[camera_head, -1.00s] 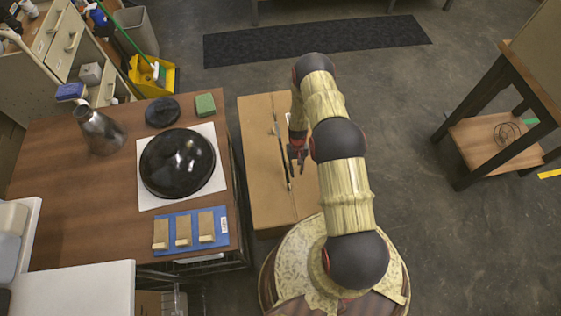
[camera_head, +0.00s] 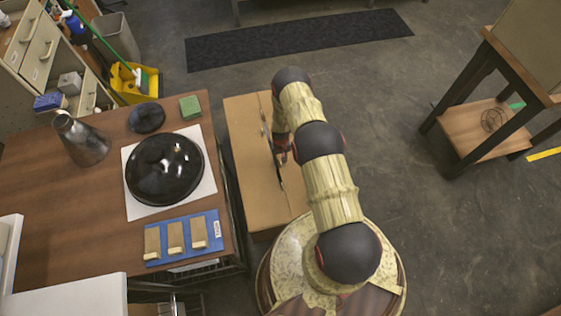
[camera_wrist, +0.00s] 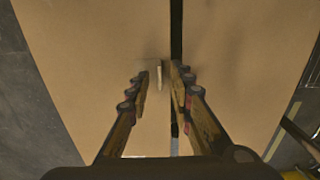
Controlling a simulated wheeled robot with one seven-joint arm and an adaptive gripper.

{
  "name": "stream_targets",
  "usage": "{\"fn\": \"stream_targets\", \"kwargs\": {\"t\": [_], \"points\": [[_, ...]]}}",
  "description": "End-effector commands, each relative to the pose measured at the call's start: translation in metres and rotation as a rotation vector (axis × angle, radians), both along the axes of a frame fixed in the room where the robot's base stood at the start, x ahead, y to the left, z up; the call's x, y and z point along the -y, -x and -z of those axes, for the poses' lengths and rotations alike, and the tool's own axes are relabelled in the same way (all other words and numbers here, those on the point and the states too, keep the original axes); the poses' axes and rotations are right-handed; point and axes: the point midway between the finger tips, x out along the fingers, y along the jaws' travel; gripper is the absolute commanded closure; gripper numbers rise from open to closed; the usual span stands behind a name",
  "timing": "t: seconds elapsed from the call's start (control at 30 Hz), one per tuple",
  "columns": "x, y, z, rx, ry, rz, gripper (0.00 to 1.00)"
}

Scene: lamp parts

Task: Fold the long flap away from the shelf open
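A cardboard box (camera_head: 255,175) stands on the floor to the right of the wooden table. Its two long top flaps meet at a dark lengthwise seam. In the wrist view, one flap (camera_wrist: 85,55) lies left of the seam and the other flap (camera_wrist: 235,70) right of it. Both look flat. In the head view, my arm covers part of the right flap. My gripper (camera_head: 280,152) is over the seam in the head view. In the wrist view, my gripper (camera_wrist: 160,82) has its fingers apart, with a small pale slit showing between them. Whether the fingertips touch the cardboard is unclear.
The wooden table (camera_head: 75,205) close left of the box holds a black dome (camera_head: 165,168), a metal jug (camera_head: 82,140) and a blue tray (camera_head: 208,228) with wooden blocks. A wooden stand (camera_head: 480,135) is at the right. The floor between box and stand is clear.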

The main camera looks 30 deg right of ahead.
Motion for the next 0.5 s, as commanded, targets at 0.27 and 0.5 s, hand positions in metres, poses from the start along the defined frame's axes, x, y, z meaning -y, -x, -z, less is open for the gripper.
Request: {"fn": "stream_targets", "kwargs": {"t": [0.27, 0.5], "points": [[0.0001, -0.0002, 0.0004, 0.0, 0.0, 0.0, 0.79], [0.0, 0.0, 0.0005, 0.0, 0.0, 0.0, 0.93]]}}
